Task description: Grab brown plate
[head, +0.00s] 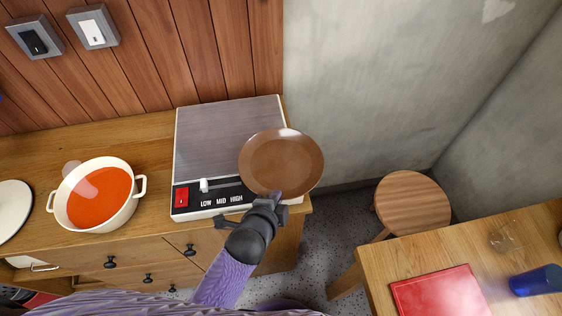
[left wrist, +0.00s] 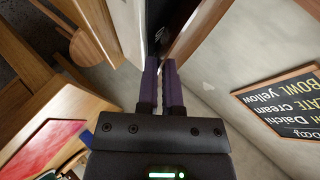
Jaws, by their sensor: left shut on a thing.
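The brown plate (head: 281,160) is round and shows in the head view over the right part of the hot plate. It looks held above the hot plate, its face toward the head camera. My left gripper (head: 277,196) is shut on the plate's near rim. In the left wrist view the purple fingers of my left gripper (left wrist: 161,66) are close together, with a dark shape beyond their tips; I cannot tell clearly that it is the plate. My right gripper is not in view.
A hot plate (head: 225,130) stands on the wooden counter (head: 130,130). A white pot (head: 75,221) of red soup is to its left. At right are a round stool (head: 413,203) and a table (head: 400,262) with a red board (head: 440,292) and blue cup (head: 536,281). A chalkboard (left wrist: 285,105) shows too.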

